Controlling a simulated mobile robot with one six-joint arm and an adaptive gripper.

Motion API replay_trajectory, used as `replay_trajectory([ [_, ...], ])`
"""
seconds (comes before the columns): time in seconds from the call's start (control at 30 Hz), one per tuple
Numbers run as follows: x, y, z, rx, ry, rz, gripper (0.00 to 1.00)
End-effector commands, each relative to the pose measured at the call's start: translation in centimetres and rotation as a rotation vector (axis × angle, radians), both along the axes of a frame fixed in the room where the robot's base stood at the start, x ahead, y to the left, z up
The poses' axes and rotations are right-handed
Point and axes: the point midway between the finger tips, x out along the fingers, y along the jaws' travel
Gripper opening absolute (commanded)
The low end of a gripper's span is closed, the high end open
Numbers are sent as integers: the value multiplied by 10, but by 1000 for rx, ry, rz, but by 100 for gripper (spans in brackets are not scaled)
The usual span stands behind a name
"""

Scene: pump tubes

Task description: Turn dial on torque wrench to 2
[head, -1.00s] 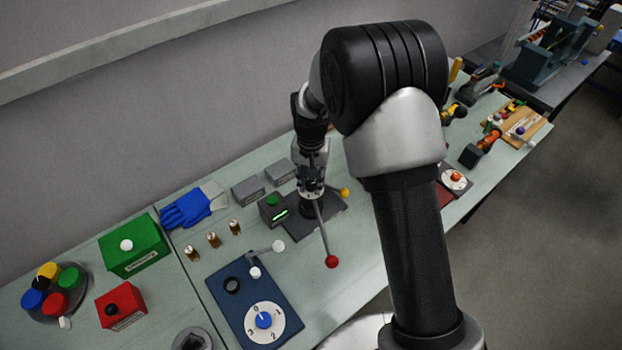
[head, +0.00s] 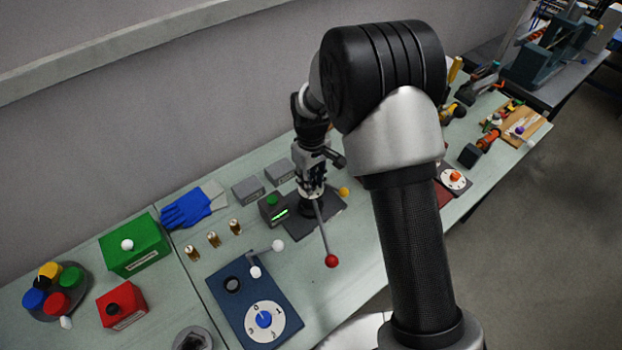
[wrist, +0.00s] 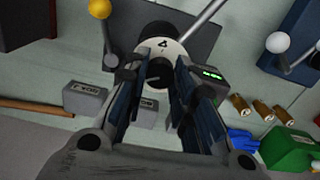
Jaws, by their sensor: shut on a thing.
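The torque wrench stands on a dark base plate (head: 325,224), with a long metal lever ending in a red ball (head: 331,261). A box with a lit green display (head: 279,215) sits on the same plate. In the wrist view, the wrench's pale dial ring (wrist: 160,47) carries a black mark, and a dark knob (wrist: 157,76) sits in its middle. My gripper (head: 311,194) points down over the wrench. In the wrist view my gripper (wrist: 166,78) has its fingers on both sides of the knob, shut on it. The fingers hide part of the dial; its setting is unreadable.
A blue panel (head: 232,309) with a numbered white dial (head: 287,319) stands in front. Grey boxes (head: 247,191), blue gloves (head: 185,211) and brass pieces (head: 214,240) lie left of the wrench. A yellow ball (wrist: 100,8) on a rod is close beside my gripper.

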Motion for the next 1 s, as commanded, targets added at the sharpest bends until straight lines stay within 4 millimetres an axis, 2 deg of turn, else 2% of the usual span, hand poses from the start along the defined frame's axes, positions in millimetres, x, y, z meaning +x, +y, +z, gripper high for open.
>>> replay_trajectory([
  [0.33, 0, 0, 0, 1, -1, 140, 0],
  [0.87, 0, 0, 0, 0, 0, 165, 0],
  [0.9, 0, 0, 0, 0, 0, 165, 25],
  [1.0, 0, 0, 0, 0, 0, 164, 32],
])
